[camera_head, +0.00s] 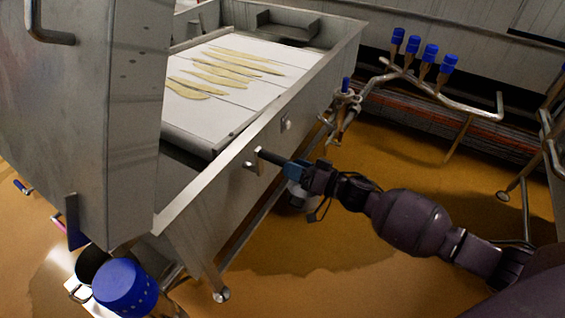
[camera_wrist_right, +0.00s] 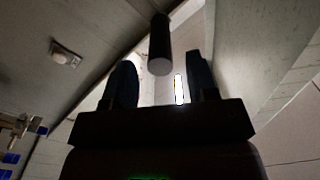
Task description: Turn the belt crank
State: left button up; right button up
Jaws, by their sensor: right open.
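The belt crank (camera_head: 252,165) sits on the side wall of the steel trough, with a dark handle (camera_head: 268,156) sticking out from it. In the right wrist view the handle (camera_wrist_right: 159,45) is a dark cylinder with its round end towards me. My right gripper (camera_head: 293,168) is open at the outer end of the handle. In the wrist view its two fingers (camera_wrist_right: 162,84) stand apart, one on each side of the handle's end; I cannot tell whether either touches it. The white belt (camera_head: 225,85) lies inside the trough and carries several pale flat strips (camera_head: 220,68). My left gripper is not in view.
A large steel housing (camera_head: 85,110) stands at the left, with a blue-capped part (camera_head: 125,287) below it. A pipe rack with several blue caps (camera_head: 430,52) stands at the back right. The tan floor (camera_head: 390,150) right of the trough is partly open.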

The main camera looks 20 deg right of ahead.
jog(key=shift+x, duration=1.9)
grip_shut()
